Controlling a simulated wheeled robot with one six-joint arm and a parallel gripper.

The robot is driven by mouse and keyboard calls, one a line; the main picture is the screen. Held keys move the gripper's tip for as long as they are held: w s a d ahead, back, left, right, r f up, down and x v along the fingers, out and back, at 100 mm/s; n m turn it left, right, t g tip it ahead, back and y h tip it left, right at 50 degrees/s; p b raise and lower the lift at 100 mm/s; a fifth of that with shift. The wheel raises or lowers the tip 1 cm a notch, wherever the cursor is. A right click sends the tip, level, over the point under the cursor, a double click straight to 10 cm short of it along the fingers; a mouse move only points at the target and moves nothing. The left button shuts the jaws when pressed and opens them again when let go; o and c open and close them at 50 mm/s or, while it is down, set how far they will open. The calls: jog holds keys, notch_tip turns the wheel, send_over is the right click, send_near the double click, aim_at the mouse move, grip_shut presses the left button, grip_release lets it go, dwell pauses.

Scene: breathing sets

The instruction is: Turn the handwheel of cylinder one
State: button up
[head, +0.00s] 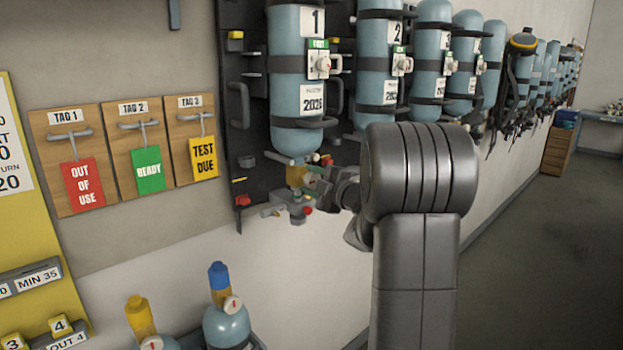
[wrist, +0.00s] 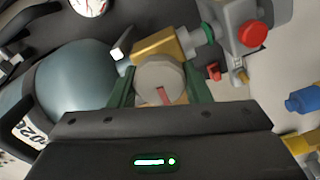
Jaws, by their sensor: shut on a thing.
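Cylinder one (head: 295,80) is a pale blue bottle marked 1 and 2026, hung neck down on a dark backplate. Its brass valve (head: 297,174) is below the neck; in the wrist view the brass block (wrist: 165,45) lies just beyond the wheel. The round grey handwheel (wrist: 160,80) has a red mark on its face. My gripper (wrist: 160,88) is shut on the handwheel, one green finger on each side. In the head view my gripper (head: 322,180) reaches the valve from the right, and the handwheel is hidden there.
Cylinder 2 (head: 378,60) hangs close on the right, with more sets beyond. A fitting with a red knob (wrist: 253,35) is near the valve. Tag boards (head: 138,160) are left. Two bottles, one blue-capped (head: 226,322), stand below. The floor at right is clear.

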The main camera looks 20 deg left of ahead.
jog(key=m+p, duration=0.2)
jog(key=m, duration=0.2)
jog(key=shift+r+m, duration=0.1)
jog(key=shift+m, duration=0.2)
jog(key=m+p, duration=0.2)
jog(key=m, duration=0.3)
jog(key=shift+w+m, duration=0.1)
jog(key=shift+m, duration=0.2)
jog(key=m, duration=0.4)
jog(key=shift+d+m+p, duration=0.1)
jog(key=shift+m+p, duration=0.2)
jog(key=shift+p, duration=0.1)
jog(key=m, duration=0.5)
jog(key=shift+w, duration=0.1)
jog(key=m, duration=0.5)
jog(key=shift+f+m, duration=0.2)
jog(key=shift+m, duration=0.2)
jog(key=m, duration=0.4)
jog(key=shift+m, duration=0.3)
jog(key=m, duration=0.5)
jog(key=shift+f, duration=0.15)
jog(key=shift+m, duration=2.4)
